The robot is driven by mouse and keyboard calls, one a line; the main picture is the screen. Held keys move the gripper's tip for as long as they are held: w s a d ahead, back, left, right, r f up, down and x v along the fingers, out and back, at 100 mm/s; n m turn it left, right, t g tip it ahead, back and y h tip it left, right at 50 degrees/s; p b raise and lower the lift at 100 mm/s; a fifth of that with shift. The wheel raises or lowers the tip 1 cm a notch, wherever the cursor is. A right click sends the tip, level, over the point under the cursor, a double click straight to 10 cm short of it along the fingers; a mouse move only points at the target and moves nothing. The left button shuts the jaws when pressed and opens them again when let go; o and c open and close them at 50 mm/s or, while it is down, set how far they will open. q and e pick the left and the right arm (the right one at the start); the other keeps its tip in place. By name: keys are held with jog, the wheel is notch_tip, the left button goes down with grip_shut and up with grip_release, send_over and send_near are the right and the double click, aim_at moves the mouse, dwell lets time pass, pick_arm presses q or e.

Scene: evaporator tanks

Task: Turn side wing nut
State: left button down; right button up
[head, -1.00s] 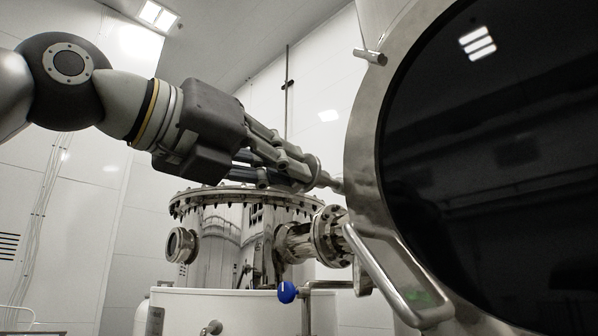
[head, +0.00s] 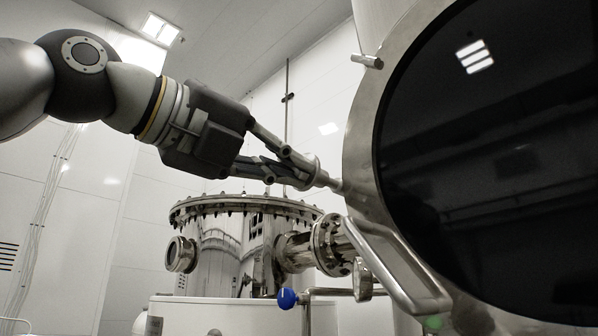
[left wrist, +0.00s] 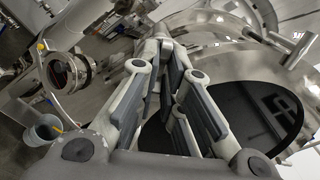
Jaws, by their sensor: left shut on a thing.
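The side wing nut (head: 328,183) is a small metal fitting on a stub at the left edge of the big round tank door. My left gripper (head: 308,172) reaches it from the upper left in the head view, with its fingers closed on it. The fingers hide much of the nut. In the left wrist view my left gripper's fingers (left wrist: 163,55) run away from the camera and come together at the far end, where the nut is mostly covered. My right gripper is in neither view.
The dark round door glass (head: 490,150) fills the right side. A metal door handle (head: 395,268) sticks out below the gripper. A bolted steel vessel (head: 222,245) with a flanged pipe (head: 330,245) and a blue knob (head: 287,298) stand below. Open room lies left of the arm.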

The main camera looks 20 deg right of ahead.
pick_arm(q)
jog(key=shift+f+n+b, duration=0.1)
jog(key=shift+n+b, duration=0.3)
jog(key=shift+n, duration=0.7)
jog(key=shift+n+b, duration=0.4)
jog(key=shift+n, duration=0.8)
jog(key=shift+a, duration=0.1)
